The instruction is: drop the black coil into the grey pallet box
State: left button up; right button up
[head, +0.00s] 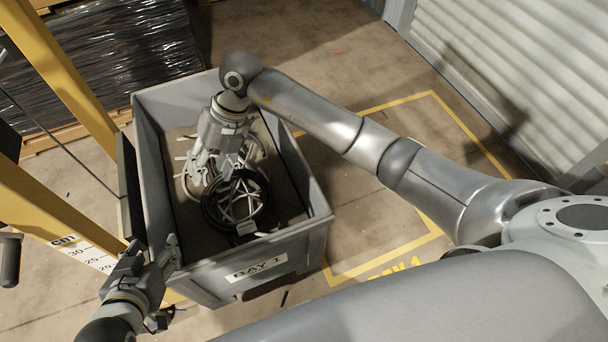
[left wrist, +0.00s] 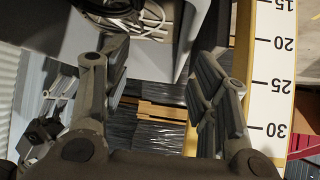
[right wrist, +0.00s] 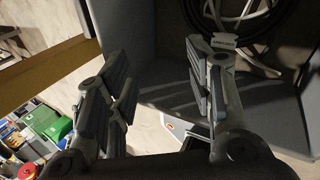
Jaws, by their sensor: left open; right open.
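The grey pallet box (head: 306,248), labelled BAY 1, stands on the floor in the head view. The black coil (head: 207,208) lies inside it, towards the front, over pale cable loops. Part of the coil also shows at the top of the right wrist view (right wrist: 291,24). My right gripper (head: 212,172) is open over the inside of the box, just above the coil's far side. Its fingers (right wrist: 157,58) have nothing between them. My left gripper (head: 153,252) is open and empty outside the box, by its front left corner.
Pale cables (head: 190,180) lie in the box around the coil. A yellow frame with a white measuring scale (head: 88,256) stands close on the left. A black-wrapped pallet load (head: 110,60) is behind. Floor with yellow markings (head: 400,100) is clear on the right.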

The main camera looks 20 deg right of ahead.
jog(key=s+a+r+m+y, duration=0.1)
jog(key=s+a+r+y, duration=0.5)
jog(key=a+r+y, duration=0.6)
jog(key=w+d+r+m+t+h, duration=0.1)
jog(key=w+d+r+m+t, duration=0.2)
jog(key=d+r+m+t, duration=0.35)
jog(key=w+d+r+m+t+h, duration=0.1)
jog(key=w+d+r+m+t, duration=0.15)
jog(key=d+m+t, duration=0.75)
jog(key=d+f+m+t+h, duration=0.3)
jog(key=d+f+m+h, duration=0.75)
jog(key=m+h, duration=0.35)
jog(key=s+d+f+m+g, duration=0.3)
jog(key=s+f+g, duration=0.6)
jog(key=s+f, duration=0.3)
jog(key=shift+d+f+m, duration=0.3)
jog(key=shift+f+m, duration=0.15)
jog(key=shift+f, duration=0.45)
